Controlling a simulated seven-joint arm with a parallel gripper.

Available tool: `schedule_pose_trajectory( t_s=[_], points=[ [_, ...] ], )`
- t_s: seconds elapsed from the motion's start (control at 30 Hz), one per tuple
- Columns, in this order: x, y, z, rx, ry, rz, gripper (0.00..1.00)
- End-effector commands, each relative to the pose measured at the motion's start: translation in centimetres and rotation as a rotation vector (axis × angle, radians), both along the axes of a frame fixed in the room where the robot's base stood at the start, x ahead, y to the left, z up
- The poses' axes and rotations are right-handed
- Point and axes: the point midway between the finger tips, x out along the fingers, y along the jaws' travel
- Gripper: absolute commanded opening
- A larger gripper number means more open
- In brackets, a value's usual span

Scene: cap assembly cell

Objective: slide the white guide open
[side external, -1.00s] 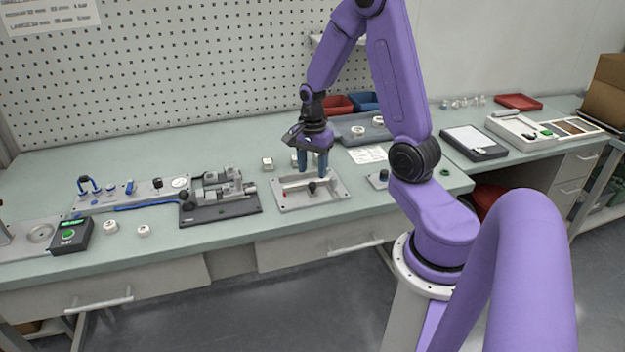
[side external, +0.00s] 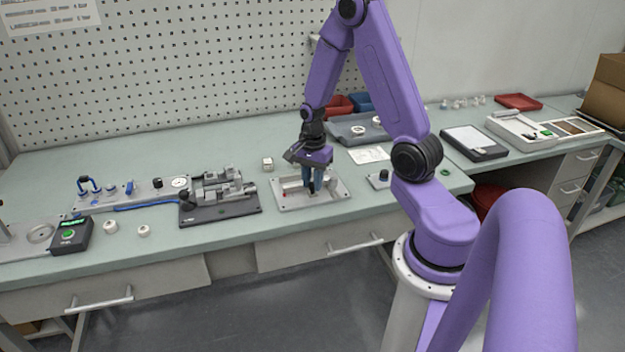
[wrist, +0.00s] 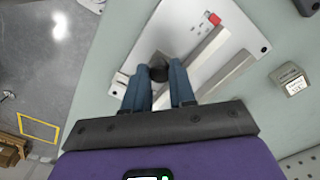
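A pale plate fixture (side external: 335,187) with raised rails lies on the bench and also shows in the wrist view (wrist: 180,22). A black knob (wrist: 158,70) stands on it near the left end of a rail in the wrist view. I cannot clearly separate the white guide from the pale rails. My gripper (side external: 312,188) is low over the fixture, its two blue fingers (wrist: 159,68) on either side of the knob. They look closed against it. The fingers hide part of the knob and the plate below.
A dark clamp fixture (side external: 218,210) stands left of the plate. A grey tray (side external: 350,130) lies behind. A small knob box (side external: 380,178) stands to the right.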

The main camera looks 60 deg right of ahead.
Motion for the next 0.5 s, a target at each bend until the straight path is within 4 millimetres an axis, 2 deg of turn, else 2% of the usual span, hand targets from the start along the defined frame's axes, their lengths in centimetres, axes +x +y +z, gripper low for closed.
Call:
schedule_pose_trajectory(
  t_s=[0.5],
  points=[
    [-0.33, 0.36, 0.05, 0.000, -0.001, 0.001, 0.00]
  ],
)
